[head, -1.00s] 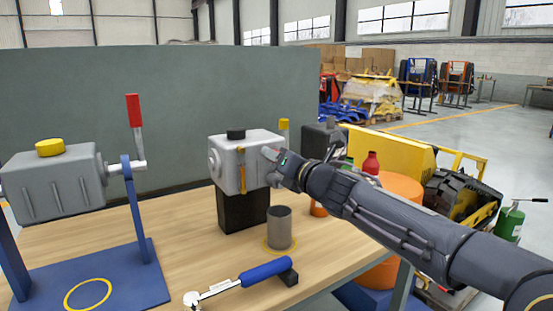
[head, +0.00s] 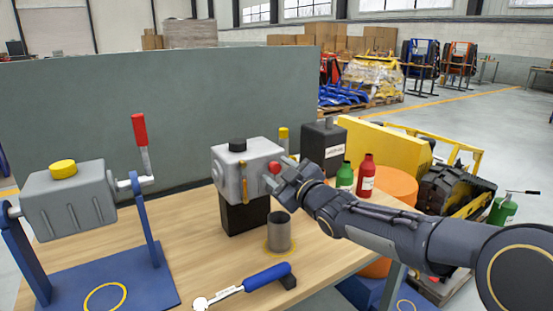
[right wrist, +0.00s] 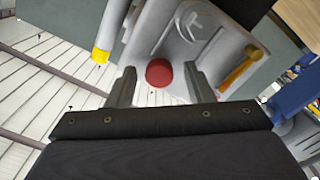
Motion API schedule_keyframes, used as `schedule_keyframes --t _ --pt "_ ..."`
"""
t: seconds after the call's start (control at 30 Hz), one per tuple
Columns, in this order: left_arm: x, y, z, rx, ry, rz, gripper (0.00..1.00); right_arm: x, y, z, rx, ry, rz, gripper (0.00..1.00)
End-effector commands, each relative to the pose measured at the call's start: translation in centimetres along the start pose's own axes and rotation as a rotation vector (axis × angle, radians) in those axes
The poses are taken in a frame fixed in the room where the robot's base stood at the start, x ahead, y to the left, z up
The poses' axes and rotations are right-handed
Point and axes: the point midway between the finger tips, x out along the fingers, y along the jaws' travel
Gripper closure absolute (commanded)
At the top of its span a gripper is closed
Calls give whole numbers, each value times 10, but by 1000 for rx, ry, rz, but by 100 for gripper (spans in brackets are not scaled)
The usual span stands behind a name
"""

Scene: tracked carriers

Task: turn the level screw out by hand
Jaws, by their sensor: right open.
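The level screw shows as a round red head (head: 275,167) on the right face of a light grey gear housing (head: 231,175). It also shows in the right wrist view as a red disc (right wrist: 159,73). My right gripper (head: 281,176) is right beside the screw in the head view. In the right wrist view its two fingers (right wrist: 158,82) stand apart, one on each side of the red head, with gaps visible between. The gripper is open and empty. My left gripper is not in view.
The housing stands on a black block (head: 245,217) with a metal cup (head: 279,232) in front. A blue-handled tool (head: 264,277) lies near the table edge. A crank-handled gearbox (head: 69,200) on a blue stand is at left. Bottles (head: 366,177) stand behind my right arm.

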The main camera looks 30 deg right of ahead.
Motion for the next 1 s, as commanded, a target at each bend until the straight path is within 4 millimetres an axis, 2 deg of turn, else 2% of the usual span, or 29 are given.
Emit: schedule_keyframes --t 0.03,0.1,0.2,0.3,0.83,0.87,1.0 --pt "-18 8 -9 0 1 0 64 0 6 -8 135 -5 -2 53" --pt "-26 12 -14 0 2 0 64 0 5 -6 323 -5 -2 53" --pt "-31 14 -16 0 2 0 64 0 3 -4 521 -4 0 53" --pt "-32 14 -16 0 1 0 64 0 2 -2 611 -1 0 53" --pt "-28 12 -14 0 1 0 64 -1 1 -2 614 0 -1 53" --pt "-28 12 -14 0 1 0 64 -1 1 -2 614 0 -1 54" --pt "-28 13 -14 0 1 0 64 -1 1 -2 614 0 -1 72"
